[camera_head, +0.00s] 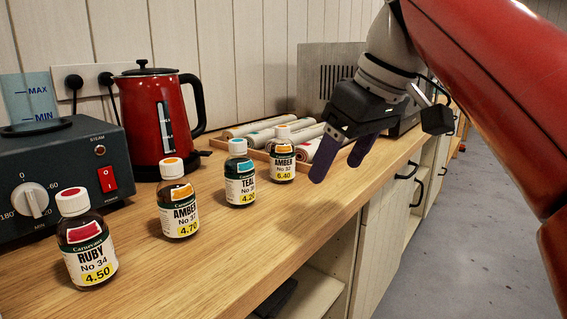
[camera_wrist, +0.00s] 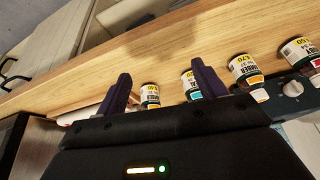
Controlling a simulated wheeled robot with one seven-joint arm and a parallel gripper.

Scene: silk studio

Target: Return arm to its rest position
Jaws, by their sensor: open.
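My gripper (camera_head: 341,160) is open and empty, above the front part of the wooden counter (camera_head: 225,248) at the right. Its two dark purple fingers also show apart in the wrist view (camera_wrist: 165,85). My red arm reaches in from the upper right. The nearest bottle to my gripper is an amber dye bottle (camera_head: 283,158), just left of the fingers in the head view. A teal bottle (camera_head: 240,178), another amber bottle (camera_head: 178,205) and a ruby bottle (camera_head: 86,245) stand upright in a row toward the lower left.
A red kettle (camera_head: 160,118) and a grey steamer unit (camera_head: 40,170) stand against the wall. A tray of rolled cloths (camera_head: 257,128) lies behind the bottles. A grey metal panel (camera_head: 325,80) stands at the back. Open floor (camera_head: 465,230) lies right of the counter.

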